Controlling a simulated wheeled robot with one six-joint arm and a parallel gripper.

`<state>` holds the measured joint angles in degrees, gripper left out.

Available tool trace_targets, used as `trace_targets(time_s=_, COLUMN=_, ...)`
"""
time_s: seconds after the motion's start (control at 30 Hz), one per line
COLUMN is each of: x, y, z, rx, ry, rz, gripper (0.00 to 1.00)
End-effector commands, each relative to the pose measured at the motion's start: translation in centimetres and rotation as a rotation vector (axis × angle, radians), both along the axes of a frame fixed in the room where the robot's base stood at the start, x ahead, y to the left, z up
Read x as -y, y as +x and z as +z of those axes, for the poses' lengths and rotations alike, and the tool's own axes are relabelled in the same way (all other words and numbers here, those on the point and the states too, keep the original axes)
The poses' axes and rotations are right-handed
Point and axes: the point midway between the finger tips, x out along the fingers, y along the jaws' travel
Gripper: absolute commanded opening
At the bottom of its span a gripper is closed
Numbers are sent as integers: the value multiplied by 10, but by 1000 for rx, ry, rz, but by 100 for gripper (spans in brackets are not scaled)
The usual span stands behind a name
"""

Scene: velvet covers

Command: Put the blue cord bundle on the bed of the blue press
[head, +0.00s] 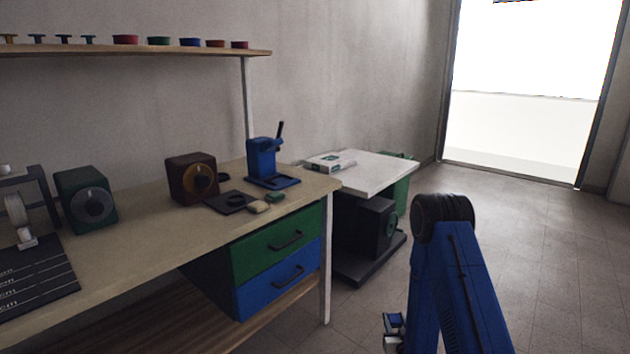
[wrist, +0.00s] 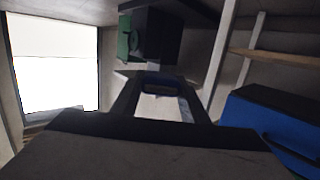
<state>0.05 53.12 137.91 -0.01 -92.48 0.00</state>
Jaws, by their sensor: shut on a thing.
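The blue press (head: 262,158) stands upright near the right end of the wooden bench in the head view. Its flat dark-blue bed (head: 274,183) lies at its foot and looks bare. My gripper (wrist: 158,92) shows in the wrist view, shut on a small dark-blue thing (wrist: 158,87) between its fingertips. This looks like the blue cord bundle, but it is dark and only partly seen. In the head view my arm reaches low over the floor, right of the bench and well apart from the press; the held thing cannot be made out there.
The bench (head: 150,235) also bears a brown dial box (head: 193,178), a dark plate (head: 231,202), small blocks and a green dial box (head: 86,198). Green and blue drawers (head: 278,278) hang below it. A white-topped table (head: 372,168) stands beyond. The floor at right is clear.

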Motion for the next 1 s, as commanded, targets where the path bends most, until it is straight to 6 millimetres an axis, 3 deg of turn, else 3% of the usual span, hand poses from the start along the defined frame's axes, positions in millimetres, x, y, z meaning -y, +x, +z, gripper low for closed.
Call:
trace_targets(time_s=0.2, x=0, y=-29, z=-39, rx=-6, ry=0, rz=1, gripper=15)
trace_targets(time_s=0.4, x=-1, y=-48, z=-59, rx=-4, ry=0, rz=1, gripper=15)
trace_targets(time_s=1.0, x=-1, y=-54, z=-65, rx=-1, ry=0, rz=1, gripper=15)
